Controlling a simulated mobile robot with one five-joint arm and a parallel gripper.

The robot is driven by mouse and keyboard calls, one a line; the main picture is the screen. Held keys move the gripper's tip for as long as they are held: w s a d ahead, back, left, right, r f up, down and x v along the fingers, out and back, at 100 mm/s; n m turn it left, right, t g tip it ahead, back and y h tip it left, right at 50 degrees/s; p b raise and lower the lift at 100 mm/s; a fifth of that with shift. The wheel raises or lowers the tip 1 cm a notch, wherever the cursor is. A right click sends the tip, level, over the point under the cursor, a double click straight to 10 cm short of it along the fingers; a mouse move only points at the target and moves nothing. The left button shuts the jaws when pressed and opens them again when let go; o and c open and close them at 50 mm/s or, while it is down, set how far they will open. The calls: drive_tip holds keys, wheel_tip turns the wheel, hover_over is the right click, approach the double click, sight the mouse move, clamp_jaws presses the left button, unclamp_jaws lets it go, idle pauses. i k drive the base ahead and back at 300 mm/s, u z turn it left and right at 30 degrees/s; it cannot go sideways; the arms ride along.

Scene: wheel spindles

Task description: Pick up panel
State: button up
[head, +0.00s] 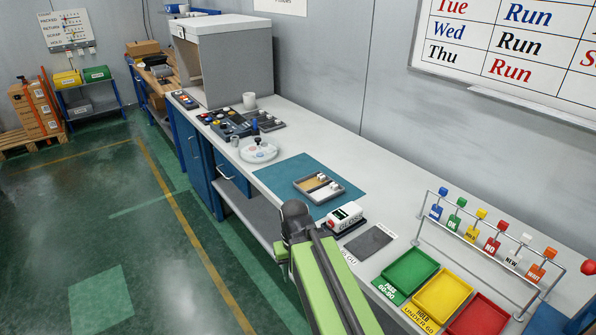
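No part is clearly marked as the panel. A flat dark grey rectangular plate (369,241) lies on the pale bench, right of the white gloss meter (345,216); it may be the panel, or a reference tile with the "GU" label beside it. A shallow tray (338,195) with tan and grey sections and small white pieces sits on the teal mat (283,178). My green and dark arm rises from the bottom centre in front of the bench edge. My gripper's fingers do not show.
Green (408,273), yellow (441,296) and red (480,316) bins line the bench front at right, below a rail (480,240) of hanging coloured tags. Green floor is open at left.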

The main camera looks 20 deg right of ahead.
sight(326, 191)
drive_tip(key=u, duration=0.4)
drive_tip(key=i, duration=1.35)
drive_tip(key=u, duration=0.2)
drive_tip(key=k, duration=0.9)
drive_tip(key=u, duration=0.15)
drive_tip(key=i, duration=0.85)
drive_tip(key=z, duration=0.05)
